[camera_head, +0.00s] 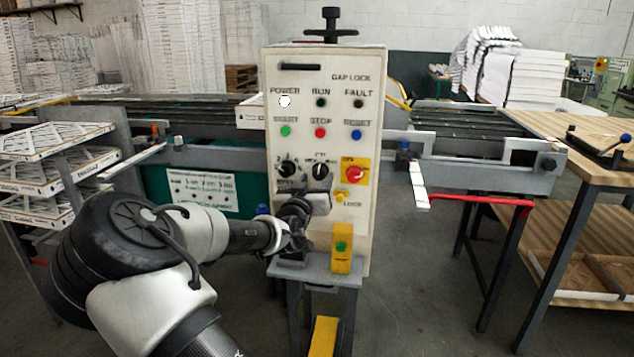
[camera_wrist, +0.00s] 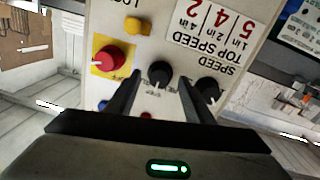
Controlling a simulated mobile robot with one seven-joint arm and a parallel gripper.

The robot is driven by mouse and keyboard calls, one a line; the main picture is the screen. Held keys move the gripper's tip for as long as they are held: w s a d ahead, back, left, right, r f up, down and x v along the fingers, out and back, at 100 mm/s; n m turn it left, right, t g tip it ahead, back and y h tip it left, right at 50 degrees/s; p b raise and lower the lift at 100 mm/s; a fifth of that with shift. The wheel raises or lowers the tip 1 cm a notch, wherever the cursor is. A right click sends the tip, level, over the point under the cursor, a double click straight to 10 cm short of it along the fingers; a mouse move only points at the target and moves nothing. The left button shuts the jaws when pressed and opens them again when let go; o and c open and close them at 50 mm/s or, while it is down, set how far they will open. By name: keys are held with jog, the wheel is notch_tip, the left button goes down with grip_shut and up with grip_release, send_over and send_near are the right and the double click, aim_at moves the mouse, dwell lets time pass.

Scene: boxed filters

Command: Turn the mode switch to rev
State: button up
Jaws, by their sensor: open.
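The mode switch (camera_head: 320,171) is a black round knob with a white pointer line, on the white control panel (camera_head: 320,235). Its pointer is about upright in the head view. Its surrounding labels are too small to read surely. In the upside-down wrist view the mode switch (camera_wrist: 160,73) shows between my two finger tips, its pointer toward the picture's bottom. My gripper (camera_head: 305,205) is in front of the panel, just below the knob in the head view. In the wrist view my gripper (camera_wrist: 160,78) is open, one finger either side of the knob; contact cannot be told.
Yellow knob (camera_head: 341,196) and yellow box (camera_head: 342,247) are lower. A wooden table (camera_head: 570,130) stands right; filter racks (camera_head: 50,145) stand left.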

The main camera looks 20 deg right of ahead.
jog(key=shift+x, duration=1.05)
jog(key=c, duration=1)
jog(key=shift+c, duration=0.2)
jog(key=shift+n, duration=0.3)
jog(key=n, duration=0.4)
jog(key=shift+s+d+n, duration=0.1)
jog(key=shift+n, duration=2.1)
jog(key=shift+t, duration=0.3)
